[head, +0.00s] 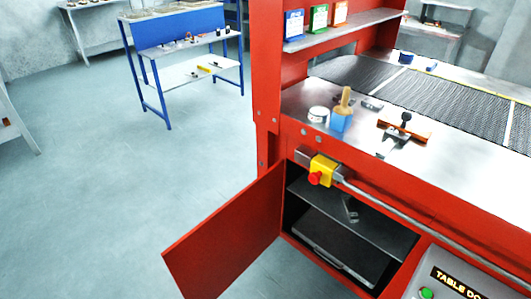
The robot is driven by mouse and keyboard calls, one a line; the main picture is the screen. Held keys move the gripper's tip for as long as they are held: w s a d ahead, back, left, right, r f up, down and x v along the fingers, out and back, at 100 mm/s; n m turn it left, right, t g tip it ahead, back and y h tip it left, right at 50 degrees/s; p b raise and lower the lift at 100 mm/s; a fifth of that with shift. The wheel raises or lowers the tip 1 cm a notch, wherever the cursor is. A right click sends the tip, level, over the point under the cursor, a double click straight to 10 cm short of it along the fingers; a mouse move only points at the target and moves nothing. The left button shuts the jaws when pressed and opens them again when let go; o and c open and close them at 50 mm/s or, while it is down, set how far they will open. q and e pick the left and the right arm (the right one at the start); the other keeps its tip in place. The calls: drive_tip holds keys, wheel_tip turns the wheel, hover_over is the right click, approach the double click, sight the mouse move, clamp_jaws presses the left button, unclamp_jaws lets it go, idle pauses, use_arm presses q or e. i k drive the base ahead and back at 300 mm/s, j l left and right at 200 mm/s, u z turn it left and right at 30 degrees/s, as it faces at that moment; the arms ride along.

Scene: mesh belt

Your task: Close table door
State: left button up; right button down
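The red table door (226,240) stands wide open, swung out to the left from the front of the red machine table. Behind the opening is a dark cabinet (345,230) with a shelf holding a small grey metal part (350,209). A dark flat case lies on the cabinet floor. The door's lower edge runs near the bottom of the picture. Neither of my grippers shows in the head view.
A yellow box with a red button (321,172) and a metal rail (425,228) project above the opening. A control panel (450,278) is at lower right. Tools lie on the metal tabletop (312,97). The floor left of the door is clear. A blue workbench (185,65) stands behind.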

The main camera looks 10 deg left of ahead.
sight(204, 263)
drive_tip(key=z, duration=0.65)
drive_tip(key=j+z, duration=0.3)
drive_tip(key=j, duration=0.25)
drive_tip(key=k+j+z, duration=0.1)
drive_tip(key=j+z, duration=0.2)
drive_tip(key=j, duration=0.25)
drive_tip(key=k+j+z, duration=0.1)
drive_tip(key=j+z, duration=0.2)
drive_tip(key=j, duration=0.25)
drive_tip(key=k+j, duration=0.1)
drive_tip(key=j, duration=0.3)
drive_tip(key=k+j, duration=0.15)
drive_tip(key=j, duration=0.2)
drive_tip(key=k+j, duration=0.1)
drive_tip(key=j, duration=0.3)
drive_tip(key=k+j, duration=0.1)
drive_tip(key=j, duration=0.3)
drive_tip(key=k+j+z, duration=0.1)
drive_tip(key=j, duration=0.3)
